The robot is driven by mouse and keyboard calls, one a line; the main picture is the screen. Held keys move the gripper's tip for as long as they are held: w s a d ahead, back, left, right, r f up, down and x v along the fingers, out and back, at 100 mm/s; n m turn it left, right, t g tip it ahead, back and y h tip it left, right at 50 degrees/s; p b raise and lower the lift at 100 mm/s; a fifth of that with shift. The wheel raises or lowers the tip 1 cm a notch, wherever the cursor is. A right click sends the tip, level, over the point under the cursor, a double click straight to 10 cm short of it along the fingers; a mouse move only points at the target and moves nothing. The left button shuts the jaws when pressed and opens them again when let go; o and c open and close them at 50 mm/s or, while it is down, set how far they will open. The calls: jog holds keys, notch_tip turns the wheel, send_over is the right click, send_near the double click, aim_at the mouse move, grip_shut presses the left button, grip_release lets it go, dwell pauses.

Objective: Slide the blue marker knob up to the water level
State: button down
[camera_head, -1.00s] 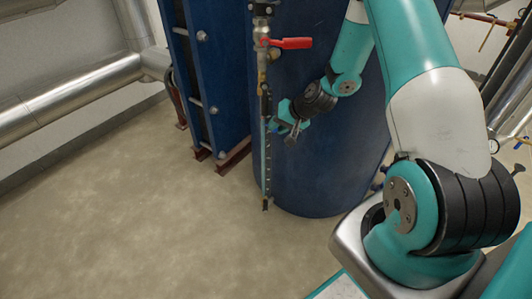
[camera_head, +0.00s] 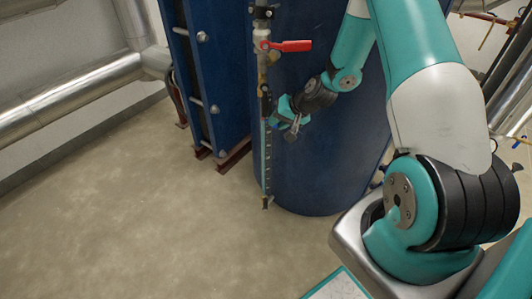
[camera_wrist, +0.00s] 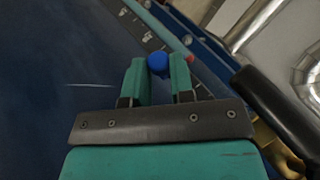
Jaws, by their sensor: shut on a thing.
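The blue marker knob (camera_wrist: 157,64) shows in the wrist view between the two teal fingertips of my gripper (camera_wrist: 158,72). My gripper is shut on it. The knob sits beside a dark scale strip (camera_wrist: 137,24) with pale markings, which runs diagonally. A small red mark or part (camera_wrist: 190,58) shows just right of the knob. The knob is too small to tell there. I cannot make out the water level clearly.
A valve with a red handle (camera_head: 290,45) stands above my gripper. A large blue tank (camera_head: 325,165) is close behind the gauge. The blue plate stack (camera_head: 210,90) stands to the left. A black cylinder (camera_wrist: 270,105) is near the gripper's right side. The floor in front is clear.

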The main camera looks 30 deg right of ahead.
jog(key=c, duration=0.9)
grip_release()
jog(key=shift+r, duration=0.15)
jog(key=p+v, duration=0.2)
jog(key=v, duration=1.5)
jog(key=shift+s+p, duration=0.15)
jog(key=shift+p, duration=0.25)
jog(key=shift+r, duration=0.15)
jog(key=s+a+r+n+g+y, duration=0.1)
jog(key=a+r+n+g, duration=0.2)
jog(key=a, duration=0.6)
jog(key=s+a+r+n+g+y, duration=0.1)
jog(key=s+a+r+n, duration=0.1)
jog(key=a+r+n, duration=0.5)
jog(key=s+a+r+n+g+h, duration=0.1)
jog(key=s+a+r+n+g, duration=0.15)
jog(key=s+a, duration=0.5)
jog(key=s+a+r+n+g+h, duration=0.1)
jog(key=s+a+r, duration=0.2)
jog(key=s+a, duration=0.45)
notch_tip(320, 180, up, 18)
jog(key=p, duration=1.8)
jog(key=shift+s+d+r+p, duration=0.15)
jog(key=shift+s+d+p, duration=0.15)
jog(key=shift+d+p, duration=0.15)
